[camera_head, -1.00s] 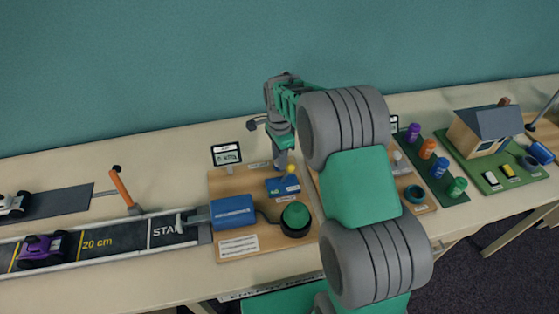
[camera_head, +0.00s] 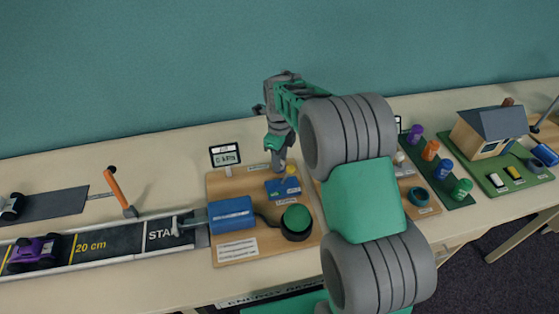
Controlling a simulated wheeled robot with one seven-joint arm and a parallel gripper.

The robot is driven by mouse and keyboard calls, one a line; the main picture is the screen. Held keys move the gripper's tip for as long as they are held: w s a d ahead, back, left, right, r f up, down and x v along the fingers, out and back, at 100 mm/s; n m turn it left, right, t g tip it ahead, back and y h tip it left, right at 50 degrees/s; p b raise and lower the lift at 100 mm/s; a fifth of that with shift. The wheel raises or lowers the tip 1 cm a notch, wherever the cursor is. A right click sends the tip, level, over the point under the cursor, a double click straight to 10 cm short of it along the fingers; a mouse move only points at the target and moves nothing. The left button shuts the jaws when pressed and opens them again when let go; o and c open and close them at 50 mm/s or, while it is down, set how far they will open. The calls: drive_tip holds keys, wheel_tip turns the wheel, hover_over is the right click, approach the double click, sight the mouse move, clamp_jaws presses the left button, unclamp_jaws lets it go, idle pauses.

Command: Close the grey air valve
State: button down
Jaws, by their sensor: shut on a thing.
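The valve's handle angle cannot be told. A small display (camera_head: 225,157) stands on the board left of my gripper; its text is hard to read.
A track with a purple car (camera_head: 34,252) lies left. My arm hides part of the boards at right.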

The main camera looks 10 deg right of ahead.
drive_tip(key=shift+m, duration=0.6)
drive_tip(key=c, duration=1.1)
unclamp_jaws()
drive_tip(key=shift+o, duration=0.2)
wheel_tip(320, 180, up, 8)
drive_tip(key=shift+f+b, duration=0.1)
drive_tip(key=shift+b, duration=0.55)
